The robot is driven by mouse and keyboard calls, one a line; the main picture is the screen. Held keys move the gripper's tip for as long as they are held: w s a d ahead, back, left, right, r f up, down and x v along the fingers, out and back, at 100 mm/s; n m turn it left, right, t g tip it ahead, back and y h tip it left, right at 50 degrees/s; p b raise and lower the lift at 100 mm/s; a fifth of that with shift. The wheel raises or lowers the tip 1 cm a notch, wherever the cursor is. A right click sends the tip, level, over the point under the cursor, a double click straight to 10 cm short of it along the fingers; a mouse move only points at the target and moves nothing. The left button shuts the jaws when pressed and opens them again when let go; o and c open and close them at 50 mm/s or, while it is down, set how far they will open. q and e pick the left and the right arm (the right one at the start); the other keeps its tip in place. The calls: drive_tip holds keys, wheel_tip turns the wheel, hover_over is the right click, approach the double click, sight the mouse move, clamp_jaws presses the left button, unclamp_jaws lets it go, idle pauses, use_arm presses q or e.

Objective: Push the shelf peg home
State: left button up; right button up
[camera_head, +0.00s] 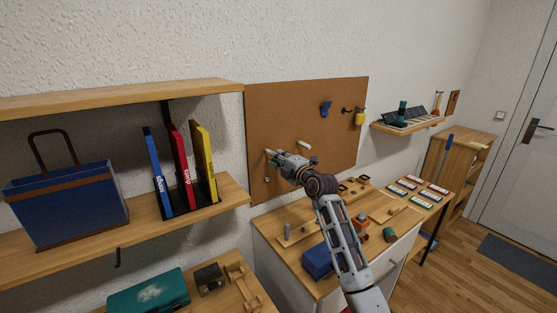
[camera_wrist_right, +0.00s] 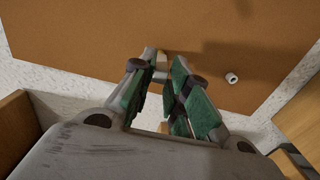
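The brown board (camera_head: 330,110) hangs on the wall in the head view. My right gripper (camera_head: 272,155) is at its lower left part, with its tips close to the surface. In the right wrist view, the fingertips (camera_wrist_right: 162,70) stand slightly apart, with a light grey piece (camera_wrist_right: 161,62) between them against the board. It looks like the shelf peg, and the fingers appear to close on it. How deep it sits is hidden. A pale peg (camera_head: 304,143) sticks out of the board to the right. A short pale cylinder (camera_wrist_right: 232,78) shows in the wrist view. My left gripper is out of view.
A wooden shelf with a blue bag (camera_head: 66,203) and upright books (camera_head: 180,165) stands close on the left. Below are a wooden cabinet top with a blue box (camera_head: 317,262) and a green case (camera_head: 148,291). A small shelf (camera_head: 408,127) is right.

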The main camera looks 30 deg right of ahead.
drive_tip(key=shift+o, duration=1.6)
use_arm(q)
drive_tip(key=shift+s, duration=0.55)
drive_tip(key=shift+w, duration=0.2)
use_arm(e)
drive_tip(key=shift+s, duration=0.15)
